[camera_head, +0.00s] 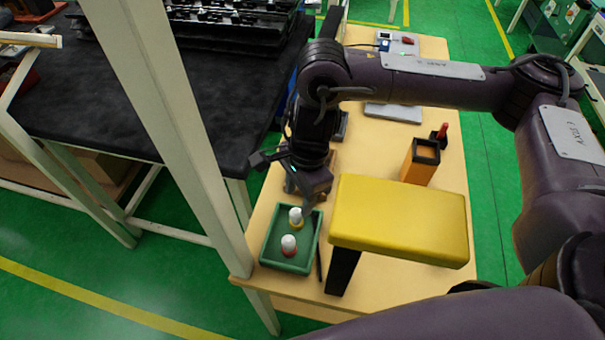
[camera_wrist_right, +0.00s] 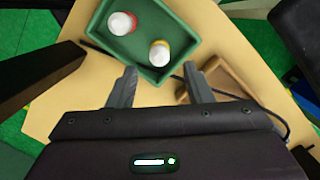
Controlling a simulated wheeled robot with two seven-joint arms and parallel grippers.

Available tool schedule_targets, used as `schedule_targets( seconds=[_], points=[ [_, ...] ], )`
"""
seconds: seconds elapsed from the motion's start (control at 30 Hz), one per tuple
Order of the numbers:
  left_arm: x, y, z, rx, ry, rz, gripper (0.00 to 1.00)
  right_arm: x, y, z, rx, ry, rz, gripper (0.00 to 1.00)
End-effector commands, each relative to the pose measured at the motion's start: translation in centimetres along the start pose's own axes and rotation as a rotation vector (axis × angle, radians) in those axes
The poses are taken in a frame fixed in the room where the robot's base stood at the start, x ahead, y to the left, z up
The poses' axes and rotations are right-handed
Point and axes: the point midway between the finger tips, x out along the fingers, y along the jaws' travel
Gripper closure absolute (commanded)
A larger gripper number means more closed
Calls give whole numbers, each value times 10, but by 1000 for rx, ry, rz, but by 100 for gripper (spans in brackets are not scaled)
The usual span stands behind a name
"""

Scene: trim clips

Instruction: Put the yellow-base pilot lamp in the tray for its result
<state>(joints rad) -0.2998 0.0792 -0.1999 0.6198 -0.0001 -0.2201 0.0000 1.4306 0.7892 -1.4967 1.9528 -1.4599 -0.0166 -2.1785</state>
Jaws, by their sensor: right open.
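The yellow-base pilot lamp (camera_head: 296,216), with a white dome, stands in the green tray (camera_head: 265,250). It also shows in the right wrist view (camera_wrist_right: 160,52), near the tray's edge closest to my gripper. A red-base pilot lamp (camera_head: 289,244) stands in the same tray, and it shows in the wrist view (camera_wrist_right: 121,23). My right gripper (camera_wrist_right: 160,85) is open, with its fingers apart and nothing between them. The fingers are just short of the yellow-base lamp and beside the tray. In the head view my right wrist (camera_head: 312,180) is at the tray's far end. My left gripper is not seen.
A yellow padded block (camera_head: 400,218) on a black support stands right of the tray. An orange holder (camera_head: 421,162) is behind it. A white post (camera_head: 165,100) rises left of the table.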

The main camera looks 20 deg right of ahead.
Motion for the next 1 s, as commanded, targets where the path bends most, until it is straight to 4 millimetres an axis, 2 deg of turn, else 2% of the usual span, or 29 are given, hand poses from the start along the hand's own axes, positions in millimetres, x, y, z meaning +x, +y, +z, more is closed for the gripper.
schedule_targets(
  seconds=[0.03,0.2,0.37,0.53,1.0],
  points=[
    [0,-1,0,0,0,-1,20,-11,-1,0,-1,3,-7,54],
    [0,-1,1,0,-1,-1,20,-37,-1,0,-1,2,-4,54],
    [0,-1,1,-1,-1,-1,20,-52,0,0,0,1,-2,54],
    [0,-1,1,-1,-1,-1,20,-58,0,0,1,0,1,54],
    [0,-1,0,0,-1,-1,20,-58,0,0,1,0,1,54]
  ],
)
